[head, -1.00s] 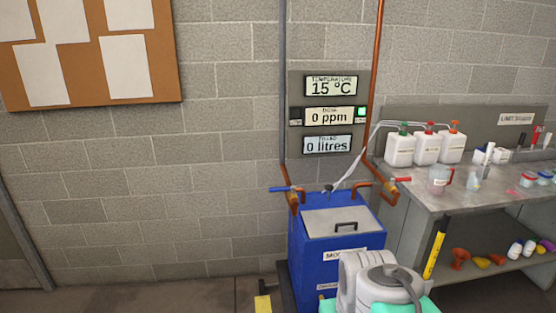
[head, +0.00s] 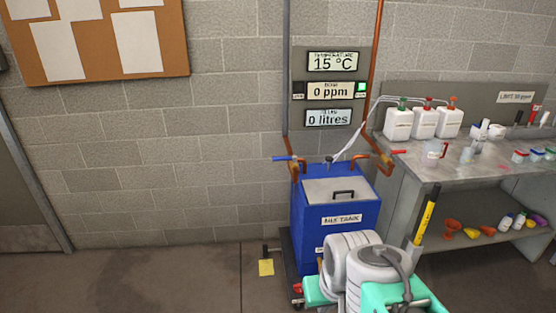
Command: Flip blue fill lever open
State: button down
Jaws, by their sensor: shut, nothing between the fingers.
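The blue lever (head: 283,158) sticks out to the left from the top of a copper pipe (head: 295,172), left of and just above the blue tank (head: 311,218). It looks about level. The tank has a grey lid (head: 325,187) with a black handle and a white label on its front. A red lever (head: 398,152) is on the other copper pipe, at right. My grey and teal arm shows at the bottom centre, in front of the tank's lower right. My gripper is not in view, and nothing is seen touching the blue lever.
Wall displays (head: 331,90) read 15 °C, 0 ppm and 0 litres. A bench (head: 440,170) with white jugs (head: 424,121) and small vessels stands at right. A yellow-and-black stick (head: 425,215) stands before it. A yellow tag (head: 266,267) lies low left of the tank. Floor at left is clear.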

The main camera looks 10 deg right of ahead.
aim_at(282, 158)
jog(key=k, duration=0.35)
jog(key=u, duration=0.7)
jog(key=i, duration=0.8)
jog(key=u, duration=0.7)
jog(key=i, duration=1.15)
jog(key=z, duration=0.85)
jog(key=i, duration=0.75)
jog(key=z, duration=0.65)
